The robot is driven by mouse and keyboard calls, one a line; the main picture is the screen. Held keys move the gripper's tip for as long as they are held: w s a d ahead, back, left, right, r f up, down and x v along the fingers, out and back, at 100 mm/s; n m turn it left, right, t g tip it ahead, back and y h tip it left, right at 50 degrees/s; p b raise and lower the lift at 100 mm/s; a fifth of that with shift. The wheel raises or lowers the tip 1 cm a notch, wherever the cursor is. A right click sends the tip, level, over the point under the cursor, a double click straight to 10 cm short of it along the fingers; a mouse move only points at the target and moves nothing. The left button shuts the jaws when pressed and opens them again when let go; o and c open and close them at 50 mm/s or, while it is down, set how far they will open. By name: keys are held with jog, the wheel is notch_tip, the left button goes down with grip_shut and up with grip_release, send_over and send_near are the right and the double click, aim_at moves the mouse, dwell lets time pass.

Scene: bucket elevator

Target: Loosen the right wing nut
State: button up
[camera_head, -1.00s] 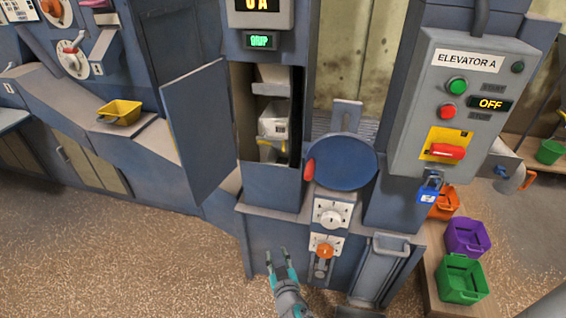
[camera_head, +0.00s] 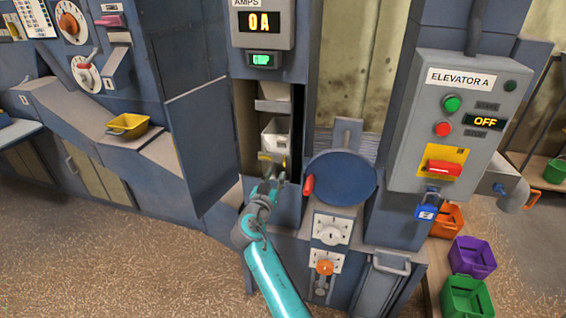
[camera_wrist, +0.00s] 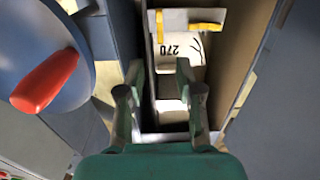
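The open elevator housing shows a pale bucket (camera_head: 275,138) inside, marked "270" in the wrist view (camera_wrist: 178,60). Two yellow pieces, apparently the wing nuts, sit on its front band in the wrist view: an upright one (camera_wrist: 160,27) and a sideways one (camera_wrist: 206,27). The wrist view seems turned over compared with the head view, so the upright one likely lies on the head view's right. My gripper (camera_wrist: 159,78) is open and empty, its fingers apart in front of the opening, short of both yellow pieces. In the head view my gripper (camera_head: 270,180) partly hides the bucket's lower front.
The open door (camera_head: 205,140) stands left of the opening. A round blue cover (camera_head: 342,178) with a red handle (camera_head: 308,186) is close on the right, and shows left in the wrist view. The control box (camera_head: 450,130) reads OFF, with a blue padlock (camera_head: 426,212) below.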

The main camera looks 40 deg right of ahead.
aim_at(284, 159)
jog(key=x, duration=0.9)
jog(key=shift+w+d, duration=0.25)
jog(key=shift+d, duration=0.05)
grip_shut()
